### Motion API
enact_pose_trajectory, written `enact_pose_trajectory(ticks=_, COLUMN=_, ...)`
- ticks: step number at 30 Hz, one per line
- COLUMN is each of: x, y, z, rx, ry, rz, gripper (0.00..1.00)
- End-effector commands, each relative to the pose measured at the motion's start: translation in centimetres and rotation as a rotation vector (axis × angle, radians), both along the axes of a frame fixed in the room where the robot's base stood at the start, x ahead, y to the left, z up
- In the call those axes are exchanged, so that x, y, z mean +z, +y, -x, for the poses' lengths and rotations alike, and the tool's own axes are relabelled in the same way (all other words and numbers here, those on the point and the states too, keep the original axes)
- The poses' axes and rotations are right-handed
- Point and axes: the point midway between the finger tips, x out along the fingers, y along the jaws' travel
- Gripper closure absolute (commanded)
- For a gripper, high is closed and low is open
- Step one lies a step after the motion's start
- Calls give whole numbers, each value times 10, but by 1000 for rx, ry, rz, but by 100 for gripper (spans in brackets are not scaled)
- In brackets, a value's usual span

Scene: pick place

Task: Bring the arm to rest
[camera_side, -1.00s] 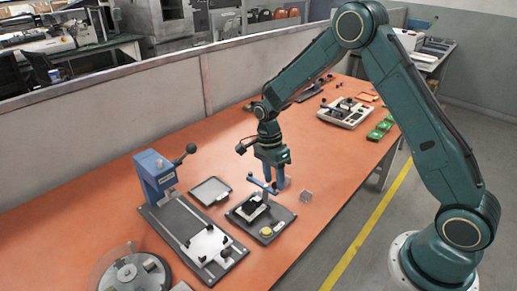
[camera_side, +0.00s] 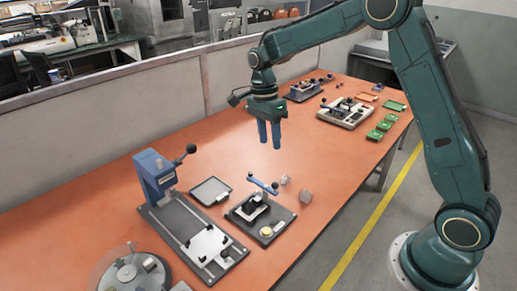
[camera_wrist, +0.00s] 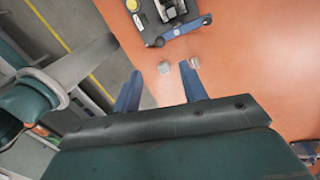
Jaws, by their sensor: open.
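My gripper (camera_side: 270,134) is raised above the orange table (camera_side: 110,135) in the side view, its two blue fingers pointing down and apart. It is open and empty. In the wrist view my gripper (camera_wrist: 162,85) shows its two fingers spread, with nothing held between them.
A dark fixture (camera_side: 282,222) with a blue-handled clamp and yellow button stands near the cubes. A blue press (camera_side: 157,180), a flat tray (camera_side: 210,191) and a round turntable (camera_side: 120,275) stand left. Green boards (camera_side: 382,126) and a beige device (camera_side: 346,115) lie farther back.

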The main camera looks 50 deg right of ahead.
Motion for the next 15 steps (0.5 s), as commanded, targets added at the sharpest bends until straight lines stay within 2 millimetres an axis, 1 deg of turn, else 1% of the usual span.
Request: enact_pose_trajectory(ticks=15, x=6, y=0, z=1, rx=13, ry=-6, rz=-1, gripper=57)
